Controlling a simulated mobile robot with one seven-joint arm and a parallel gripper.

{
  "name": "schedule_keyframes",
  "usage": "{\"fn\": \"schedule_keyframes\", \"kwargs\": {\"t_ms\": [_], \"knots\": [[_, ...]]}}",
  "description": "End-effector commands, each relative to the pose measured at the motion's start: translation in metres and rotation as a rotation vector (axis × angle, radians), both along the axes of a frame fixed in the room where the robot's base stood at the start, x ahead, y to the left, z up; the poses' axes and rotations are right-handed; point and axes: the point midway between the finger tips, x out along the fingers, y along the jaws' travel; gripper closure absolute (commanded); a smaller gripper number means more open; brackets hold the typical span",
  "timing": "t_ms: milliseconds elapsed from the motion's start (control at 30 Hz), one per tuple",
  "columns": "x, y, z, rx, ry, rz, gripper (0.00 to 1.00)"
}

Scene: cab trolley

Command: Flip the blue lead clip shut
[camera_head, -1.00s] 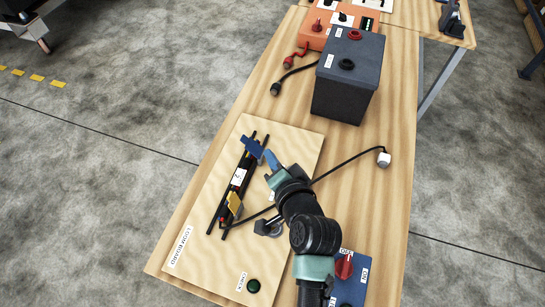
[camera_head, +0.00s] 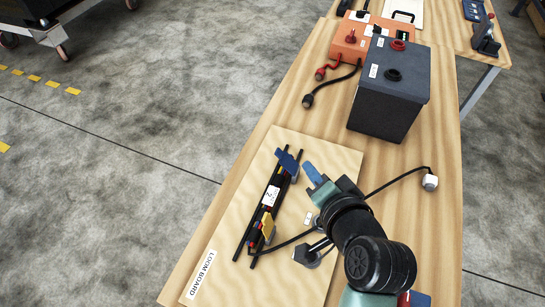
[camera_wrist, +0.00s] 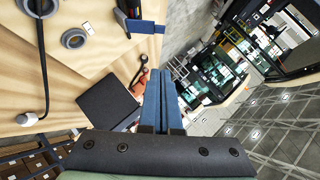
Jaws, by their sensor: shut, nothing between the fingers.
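The blue lead clip (camera_head: 287,161) sits at the upper end of the dark bundle of leads (camera_head: 267,200) on the loom board (camera_head: 222,262). In the wrist view the clip (camera_wrist: 145,27) shows as a blue bar across the bundle's end. I cannot tell whether its flap is fully down. My gripper (camera_head: 310,171) is shut and empty, with blue fingers together. It is just right of the clip, with a small gap in the picture. The fingers also show in the wrist view (camera_wrist: 163,85). A yellow clip (camera_head: 267,228) is at the bundle's lower end.
A dark battery box (camera_head: 388,95) stands behind the board, with an orange box (camera_head: 350,40) beyond it. A black cable with a white-grey end (camera_head: 430,182) lies to the right. The board's left side is clear.

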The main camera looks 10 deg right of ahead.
Motion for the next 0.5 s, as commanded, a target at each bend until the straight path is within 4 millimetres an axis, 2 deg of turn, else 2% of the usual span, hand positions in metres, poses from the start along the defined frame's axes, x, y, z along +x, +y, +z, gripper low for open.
{"fn": "schedule_keyframes", "kwargs": {"t_ms": [367, 500], "knots": [[-0.0021, -0.0017, 0.001, -0.003, 0.003, -0.002, 1.0], [0.0033, -0.0014, -0.0025, -0.003, 0.004, 0.0, 1.0]]}}
